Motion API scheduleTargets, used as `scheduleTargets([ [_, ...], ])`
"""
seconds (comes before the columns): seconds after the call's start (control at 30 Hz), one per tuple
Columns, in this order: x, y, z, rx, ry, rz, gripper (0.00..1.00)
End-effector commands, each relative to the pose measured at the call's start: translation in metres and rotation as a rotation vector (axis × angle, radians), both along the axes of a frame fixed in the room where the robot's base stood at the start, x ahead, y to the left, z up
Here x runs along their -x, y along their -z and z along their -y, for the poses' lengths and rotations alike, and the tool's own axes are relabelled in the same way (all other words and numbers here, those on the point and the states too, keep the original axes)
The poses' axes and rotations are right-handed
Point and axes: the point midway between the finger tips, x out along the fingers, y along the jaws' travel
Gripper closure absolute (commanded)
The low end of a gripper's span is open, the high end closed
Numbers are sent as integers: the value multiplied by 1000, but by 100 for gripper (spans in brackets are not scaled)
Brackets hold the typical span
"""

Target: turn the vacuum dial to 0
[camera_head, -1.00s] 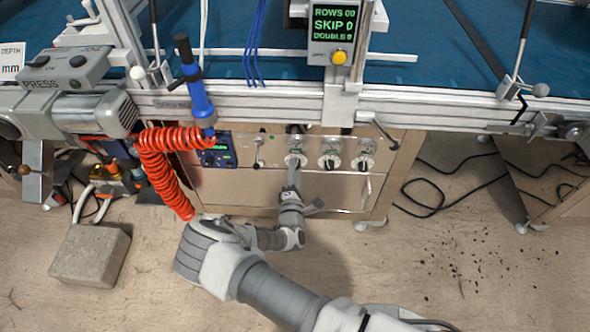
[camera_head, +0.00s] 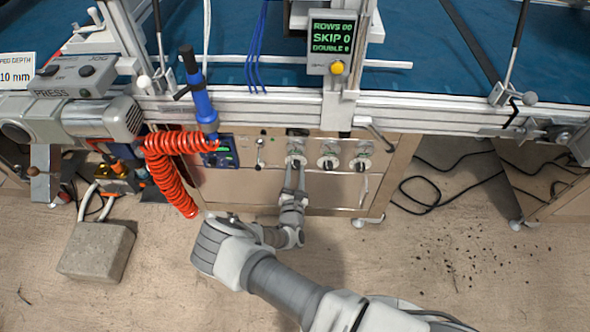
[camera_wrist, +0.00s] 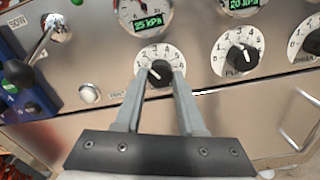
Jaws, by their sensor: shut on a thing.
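The vacuum dial (camera_wrist: 160,76) is a black knob on a white numbered disc, below a gauge reading 25 kPa in the wrist view. My gripper (camera_wrist: 161,72) is shut on the knob, one finger on each side. The knob's white mark points up and left, toward the low numbers. The 0 and most of the dial's label are hidden by the fingers. In the head view the dial (camera_head: 296,160) is the leftmost of three on the cabinet front, with my gripper reaching it from below.
The pump dial (camera_wrist: 240,52) and another dial (camera_wrist: 314,40) are to the right. A lever (camera_wrist: 52,28) and a round button (camera_wrist: 90,93) are to the left. A red coiled hose (camera_head: 168,172) hangs left of my arm. A concrete block (camera_head: 96,251) lies on the floor.

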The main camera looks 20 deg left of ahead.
Motion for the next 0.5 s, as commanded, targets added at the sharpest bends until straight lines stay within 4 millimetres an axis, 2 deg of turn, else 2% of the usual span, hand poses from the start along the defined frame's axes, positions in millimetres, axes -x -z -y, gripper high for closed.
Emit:
scheduleTargets([
  [0.5, 1, 0, 0, 479, -1, 114, 100],
])
